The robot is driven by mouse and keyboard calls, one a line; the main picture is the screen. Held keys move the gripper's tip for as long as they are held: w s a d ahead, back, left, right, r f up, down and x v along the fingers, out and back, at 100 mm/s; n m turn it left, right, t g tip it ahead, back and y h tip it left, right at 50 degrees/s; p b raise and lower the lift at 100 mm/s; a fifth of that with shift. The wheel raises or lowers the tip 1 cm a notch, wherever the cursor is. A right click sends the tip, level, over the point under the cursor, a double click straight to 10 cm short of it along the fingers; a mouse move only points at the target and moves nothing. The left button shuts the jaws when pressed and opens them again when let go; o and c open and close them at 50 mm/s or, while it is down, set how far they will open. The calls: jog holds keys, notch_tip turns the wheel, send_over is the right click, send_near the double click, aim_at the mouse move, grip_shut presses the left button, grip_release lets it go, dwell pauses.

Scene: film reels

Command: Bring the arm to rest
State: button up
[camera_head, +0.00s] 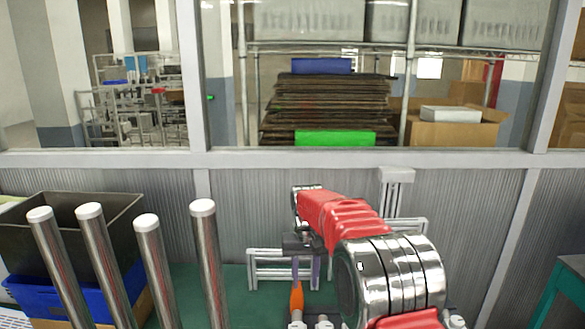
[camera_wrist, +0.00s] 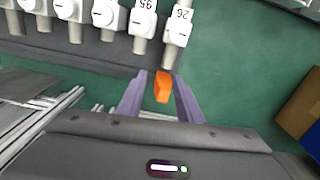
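My gripper (camera_wrist: 160,76) shows in the wrist view with its two purple fingers apart. An orange piece (camera_wrist: 163,86) shows between the fingers, with a gap on its left side; whether it touches the right finger is hard to tell. In the head view my gripper (camera_head: 307,282) points down over the green surface, just in front of the grey panel wall. The orange piece (camera_head: 296,299) is at the lower end of the left finger there. My red and chrome arm (camera_head: 345,215) reaches to it from the lower right.
White numbered knobs (camera_wrist: 142,22) on metal stubs line a dark strip beside the fingertips. Several upright metal rods (camera_head: 207,260) and a dark bin (camera_head: 105,225) over a blue crate (camera_head: 40,296) stand at the left. A white frame (camera_head: 265,253) stands behind the gripper.

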jog(key=s+d+r+t, duration=0.2)
jog(key=s+d+r, duration=0.2)
jog(key=s, duration=0.8)
jog(key=s+d+r+t, duration=0.1)
jog(key=s+d+r, duration=0.3)
jog(key=s, duration=0.9)
jog(key=s+d+r+m+t, duration=0.1)
jog(key=s+d+r, duration=0.3)
jog(key=s, duration=0.9)
jog(key=shift+t, duration=0.8)
